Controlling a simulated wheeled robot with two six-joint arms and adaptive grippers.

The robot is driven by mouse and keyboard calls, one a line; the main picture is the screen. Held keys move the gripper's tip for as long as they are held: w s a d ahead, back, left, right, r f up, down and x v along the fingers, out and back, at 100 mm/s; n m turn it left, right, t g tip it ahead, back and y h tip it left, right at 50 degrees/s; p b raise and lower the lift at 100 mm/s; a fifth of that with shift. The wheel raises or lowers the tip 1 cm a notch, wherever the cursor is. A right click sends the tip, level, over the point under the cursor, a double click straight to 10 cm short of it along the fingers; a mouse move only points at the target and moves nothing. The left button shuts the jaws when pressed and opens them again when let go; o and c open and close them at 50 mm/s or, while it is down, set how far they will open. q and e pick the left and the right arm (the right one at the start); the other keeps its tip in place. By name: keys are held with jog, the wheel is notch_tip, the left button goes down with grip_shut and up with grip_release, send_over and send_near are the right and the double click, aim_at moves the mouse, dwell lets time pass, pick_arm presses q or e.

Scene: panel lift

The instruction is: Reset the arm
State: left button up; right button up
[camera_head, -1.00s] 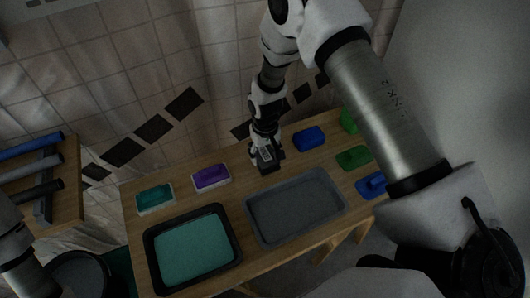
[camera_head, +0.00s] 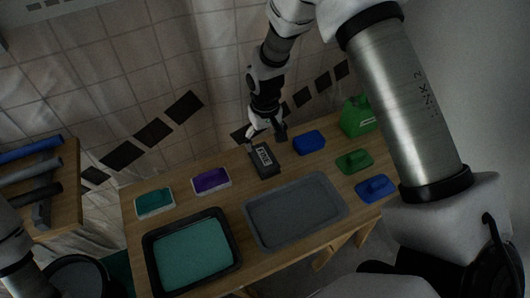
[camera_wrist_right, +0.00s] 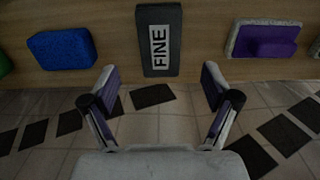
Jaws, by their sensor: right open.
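My right gripper (camera_head: 266,136) is open and empty, above the back edge of the wooden table. In the right wrist view its two fingers (camera_wrist_right: 160,88) stand wide apart. A dark grey block labelled FINE (camera_head: 264,161) lies on the table just in front of it, and it also shows in the wrist view (camera_wrist_right: 158,22) beyond the fingertips, apart from them. My left arm comes in at the lower left edge of the head view, but its gripper is out of view.
The wooden table (camera_head: 188,172) holds a teal-filled black tray (camera_head: 150,240), a grey tray (camera_head: 335,215), teal (camera_head: 154,200) and purple (camera_head: 211,179) floats, a blue sponge (camera_head: 309,141), green (camera_head: 354,161) and blue (camera_head: 376,188) floats, and a green container (camera_head: 357,117). A rack with rolls stands left.

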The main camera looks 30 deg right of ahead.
notch_tip(320, 180, up, 4)
jog(key=shift+f, duration=0.2)
